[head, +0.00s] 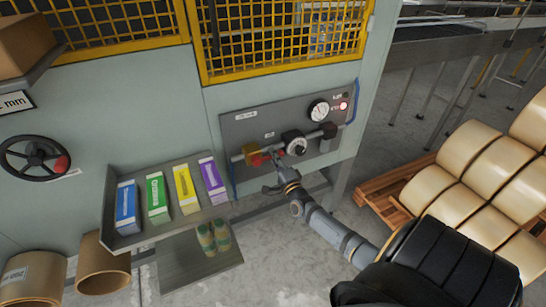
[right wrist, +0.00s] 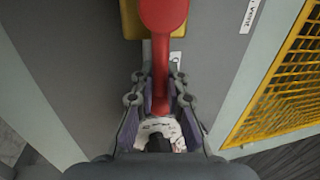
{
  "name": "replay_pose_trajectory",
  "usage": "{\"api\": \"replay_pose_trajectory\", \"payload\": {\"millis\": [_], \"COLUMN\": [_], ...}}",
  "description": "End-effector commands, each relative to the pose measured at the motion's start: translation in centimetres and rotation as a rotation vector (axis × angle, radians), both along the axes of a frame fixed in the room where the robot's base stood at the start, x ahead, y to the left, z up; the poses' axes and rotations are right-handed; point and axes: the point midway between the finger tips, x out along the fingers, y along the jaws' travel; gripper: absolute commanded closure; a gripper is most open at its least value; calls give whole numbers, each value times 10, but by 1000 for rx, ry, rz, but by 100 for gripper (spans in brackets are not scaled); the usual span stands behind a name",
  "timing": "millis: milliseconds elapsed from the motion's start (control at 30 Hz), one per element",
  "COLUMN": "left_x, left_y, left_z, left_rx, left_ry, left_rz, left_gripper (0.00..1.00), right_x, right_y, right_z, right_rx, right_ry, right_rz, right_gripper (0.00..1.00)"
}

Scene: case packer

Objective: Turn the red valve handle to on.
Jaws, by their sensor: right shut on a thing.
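The red valve handle (head: 261,159) is on the pipe of a grey panel (head: 240,126) in the head view. In the right wrist view the handle (right wrist: 162,50) runs from its round hub at the top down between the fingers. My right gripper (head: 272,168) is at the handle, and in the right wrist view its two fingers (right wrist: 161,100) are closed around the lower part of the handle. A yellow valve body (right wrist: 133,18) sits behind the hub. The on and off marks are too small to read. My left gripper is not in view.
A gauge (head: 318,110), a dark round dial (head: 295,143) and a lit red lamp (head: 343,105) are on the same panel. A shelf (head: 125,240) with several coloured boxes stands to the left. A pallet (head: 372,190) with cream rolls is at right.

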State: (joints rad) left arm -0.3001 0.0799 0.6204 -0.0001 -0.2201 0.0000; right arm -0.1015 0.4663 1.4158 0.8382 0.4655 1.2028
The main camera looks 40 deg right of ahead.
Motion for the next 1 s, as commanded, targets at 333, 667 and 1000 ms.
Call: {"api": "replay_pose_trajectory", "payload": {"millis": [333,667,1000], "left_x": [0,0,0], "left_y": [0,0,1], "left_z": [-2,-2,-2], "left_rx": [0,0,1], "left_ry": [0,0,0], "left_rz": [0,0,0], "left_gripper": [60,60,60], "right_x": [0,0,0], "right_y": [-1,-1,0], "right_z": [-1,-2,-2], "right_rx": [29,29,27], "right_ry": [-9,-7,-5], "right_rz": [-1,-1,-1], "right_gripper": [100,76,64]}}
